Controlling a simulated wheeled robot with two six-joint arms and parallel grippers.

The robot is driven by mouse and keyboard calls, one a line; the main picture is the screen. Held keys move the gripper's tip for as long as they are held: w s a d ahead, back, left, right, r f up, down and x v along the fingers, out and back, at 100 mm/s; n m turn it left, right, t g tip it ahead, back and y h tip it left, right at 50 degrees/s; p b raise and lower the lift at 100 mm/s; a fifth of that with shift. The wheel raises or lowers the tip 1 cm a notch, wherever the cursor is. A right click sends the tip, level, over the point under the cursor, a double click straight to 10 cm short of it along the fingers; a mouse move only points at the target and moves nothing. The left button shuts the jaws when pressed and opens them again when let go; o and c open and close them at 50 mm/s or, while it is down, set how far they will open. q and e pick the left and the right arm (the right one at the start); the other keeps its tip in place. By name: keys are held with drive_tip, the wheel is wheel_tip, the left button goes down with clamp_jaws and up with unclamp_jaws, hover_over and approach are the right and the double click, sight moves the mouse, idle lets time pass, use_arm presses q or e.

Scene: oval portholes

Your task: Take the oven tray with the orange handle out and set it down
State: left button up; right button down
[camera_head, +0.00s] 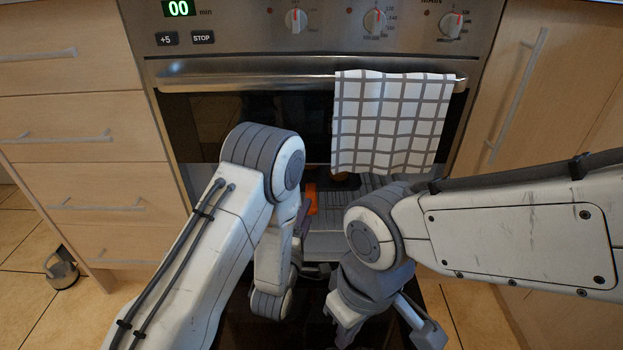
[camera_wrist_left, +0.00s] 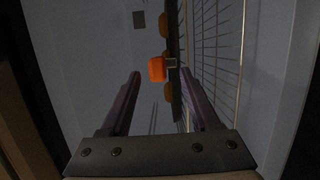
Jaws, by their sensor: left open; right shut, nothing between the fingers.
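The orange handle (camera_head: 312,198) shows low in the oven opening, partly covered by my left arm. In the left wrist view the orange handle (camera_wrist_left: 157,69) is ahead of the fingertips, between their lines and apart from them. It joins a dark, narrow tray edge (camera_wrist_left: 174,60); most of the tray is hidden. My left gripper (camera_head: 305,218) is open and empty, with purple fingers; it also shows in the left wrist view (camera_wrist_left: 165,85). My right gripper (camera_head: 428,338) is shut and empty, low in the head view, and its fingers are hard to make out.
A checked towel (camera_head: 390,120) hangs from the oven's rail (camera_head: 250,80), above the opening. A wire rack (camera_wrist_left: 215,45) stands beside the tray edge, and duller orange pieces (camera_wrist_left: 166,24) lie behind it.

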sight(314, 192)
use_arm(q)
drive_tip(key=x, duration=0.2)
drive_tip(key=shift+w+b, duration=0.4)
drive_tip(key=shift+w, duration=0.05)
drive_tip(key=b+x, duration=0.3)
drive_tip(key=x, duration=0.1)
drive_tip(key=shift+w+d+r, duration=0.1)
drive_tip(key=shift+w+d, duration=0.1)
drive_tip(key=shift+w, duration=0.25)
clamp_jaws()
idle(0.6)
drive_tip(key=shift+r, duration=0.15)
